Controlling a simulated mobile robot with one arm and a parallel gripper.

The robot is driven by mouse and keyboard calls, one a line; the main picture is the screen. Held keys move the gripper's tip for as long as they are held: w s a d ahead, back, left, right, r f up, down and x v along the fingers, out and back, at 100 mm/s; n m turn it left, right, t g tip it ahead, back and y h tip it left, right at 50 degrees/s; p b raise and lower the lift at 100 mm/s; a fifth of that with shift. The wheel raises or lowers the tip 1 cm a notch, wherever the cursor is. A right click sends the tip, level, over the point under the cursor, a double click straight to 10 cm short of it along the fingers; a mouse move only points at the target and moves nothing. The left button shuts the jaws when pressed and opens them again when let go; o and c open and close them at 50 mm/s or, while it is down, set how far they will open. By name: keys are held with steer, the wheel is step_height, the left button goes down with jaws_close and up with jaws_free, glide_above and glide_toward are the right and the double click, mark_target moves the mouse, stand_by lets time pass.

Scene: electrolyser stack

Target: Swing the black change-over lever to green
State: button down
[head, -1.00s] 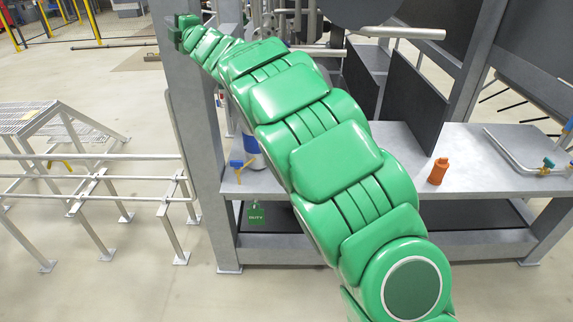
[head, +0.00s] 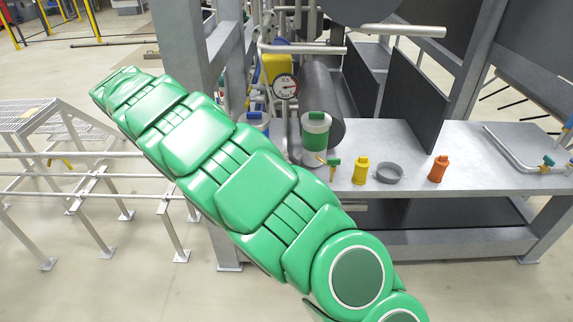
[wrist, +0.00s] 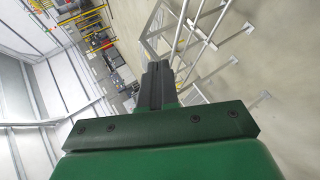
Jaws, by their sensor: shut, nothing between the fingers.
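My gripper (wrist: 156,84) shows in the wrist view with its dark fingers together and nothing between them. It points out over the floor and metal rails, away from the bench. In the head view my green arm reaches to the upper left, and I cannot make out the fingers there. I cannot make out the black change-over lever in either view. A green-banded white canister (head: 315,138) stands at the bench's left part, with a green-handled valve (head: 333,162) in front. A blue-topped canister (head: 257,121) is partly hidden behind my arm.
The grey bench (head: 420,195) carries a yellow fitting (head: 360,169), a grey ring (head: 390,173) and an orange fitting (head: 437,169). A pressure gauge (head: 285,87) and pipes stand behind the canisters.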

steer(key=w+d+f+g+h, duration=0.1)
steer(key=d+f+h, duration=0.1)
steer(key=d+f, duration=0.45)
steer(key=w+d+f+h, duration=0.1)
steer(key=d+f+h, duration=0.2)
steer(key=f, duration=0.6)
steer(key=n+t+h, duration=0.1)
steer(key=n+h, duration=0.1)
steer(key=h, duration=1.2)
glide_toward(293, 162)
steer(key=x, duration=0.6)
steer(key=shift+w+d+f, duration=0.2)
steer(key=shift+w+d, duration=0.05)
steer(key=shift+d, duration=0.05)
